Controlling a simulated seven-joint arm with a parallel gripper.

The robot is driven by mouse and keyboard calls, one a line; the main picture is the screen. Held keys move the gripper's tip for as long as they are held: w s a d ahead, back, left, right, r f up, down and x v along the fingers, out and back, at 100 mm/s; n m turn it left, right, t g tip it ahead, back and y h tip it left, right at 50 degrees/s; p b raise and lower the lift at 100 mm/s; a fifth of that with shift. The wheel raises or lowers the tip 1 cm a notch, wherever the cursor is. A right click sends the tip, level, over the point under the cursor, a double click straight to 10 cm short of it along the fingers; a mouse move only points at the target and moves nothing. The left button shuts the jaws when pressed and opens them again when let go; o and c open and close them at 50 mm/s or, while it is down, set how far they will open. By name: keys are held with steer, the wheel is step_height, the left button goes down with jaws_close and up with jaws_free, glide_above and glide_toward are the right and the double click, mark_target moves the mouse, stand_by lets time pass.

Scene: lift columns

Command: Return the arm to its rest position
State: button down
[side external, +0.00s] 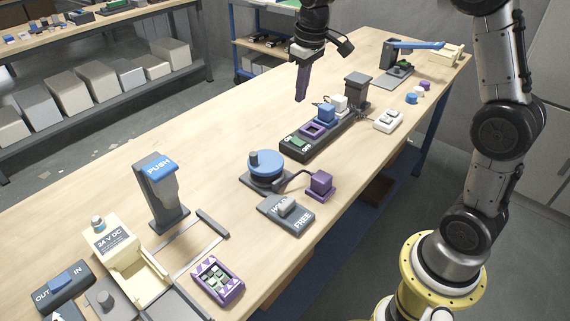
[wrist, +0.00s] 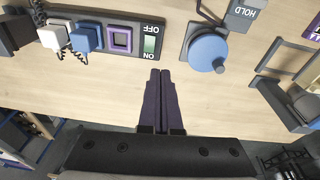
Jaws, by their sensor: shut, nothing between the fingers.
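My gripper (side external: 301,98) is at the upper middle of the side external view, pointing down above the wooden table (side external: 130,190). Its two long purple fingers are closed together and hold nothing. In the wrist view the shut fingers (wrist: 160,75) point toward the gap between the ON/OFF strip and the blue round knob. They look apart from every object. My arm rises from a yellow base at the right of the side external view.
A dark ON/OFF strip (side external: 290,145) with blue and white plugs lies near the gripper. A blue round knob (side external: 267,166), a HOLD/FREE switch (side external: 286,215) and a PUSH stand (side external: 160,190) are nearer the camera. The table's left side is mostly clear.

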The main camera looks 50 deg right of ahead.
steer(key=s+a+r+t, duration=0.2)
steer(key=s+a+r, duration=0.15)
steer(key=s, duration=0.45)
steer(key=s+a+r+t, duration=0.1)
steer(key=s+a+r, duration=0.2)
steer(key=s+r, duration=0.3)
steer(key=s+a+f, duration=0.1)
steer(key=s+f, duration=0.7)
steer(key=s, duration=0.4)
steer(key=shift+s+f+m+t, duration=0.3)
steer(key=shift+s+t, duration=0.05)
steer(key=shift+t, duration=0.05)
